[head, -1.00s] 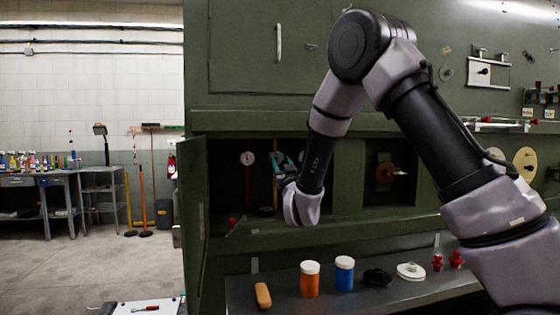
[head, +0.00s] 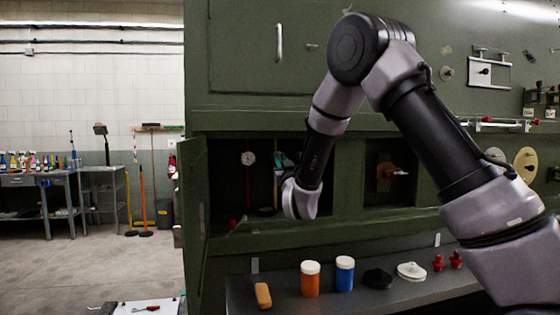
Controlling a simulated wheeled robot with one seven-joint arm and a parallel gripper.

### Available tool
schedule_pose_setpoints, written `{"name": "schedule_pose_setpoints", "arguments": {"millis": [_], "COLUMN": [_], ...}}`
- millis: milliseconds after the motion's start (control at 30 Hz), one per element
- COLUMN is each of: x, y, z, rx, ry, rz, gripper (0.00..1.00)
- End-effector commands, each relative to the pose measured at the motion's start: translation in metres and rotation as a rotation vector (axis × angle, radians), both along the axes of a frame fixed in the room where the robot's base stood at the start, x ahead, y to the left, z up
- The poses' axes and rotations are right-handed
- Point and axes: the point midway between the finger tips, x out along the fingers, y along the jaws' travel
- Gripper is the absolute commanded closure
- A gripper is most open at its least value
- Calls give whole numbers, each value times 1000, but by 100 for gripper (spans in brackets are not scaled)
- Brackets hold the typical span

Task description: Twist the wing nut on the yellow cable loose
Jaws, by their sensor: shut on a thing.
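The yellow cable (head: 275,197) hangs upright inside the open bay of the green fuselage panel. Only a short length of it shows, beside my wrist. My gripper (head: 284,162) reaches into the bay at the upper part of this cable, mostly hidden behind my wrist and in shadow. It is shut on the wing nut there. The nut itself and the fingertips are not clearly visible.
A red cable (head: 248,188) with a round gauge (head: 248,158) stands left of the yellow one. An open green door (head: 194,215) bounds the bay's left side. Below, a shelf (head: 400,297) holds an orange jar (head: 310,281), a blue jar (head: 344,276) and small parts.

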Motion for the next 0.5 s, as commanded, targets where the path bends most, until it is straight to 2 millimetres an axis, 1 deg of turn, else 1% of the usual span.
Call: {"name": "schedule_pose_setpoints", "arguments": {"millis": [267,500], "x": [0,0], "y": [-1,-1], "z": [0,0], "rx": [-133,-338], "ry": [-37,-96], "rz": [-1,-2], "gripper": [100,100]}}
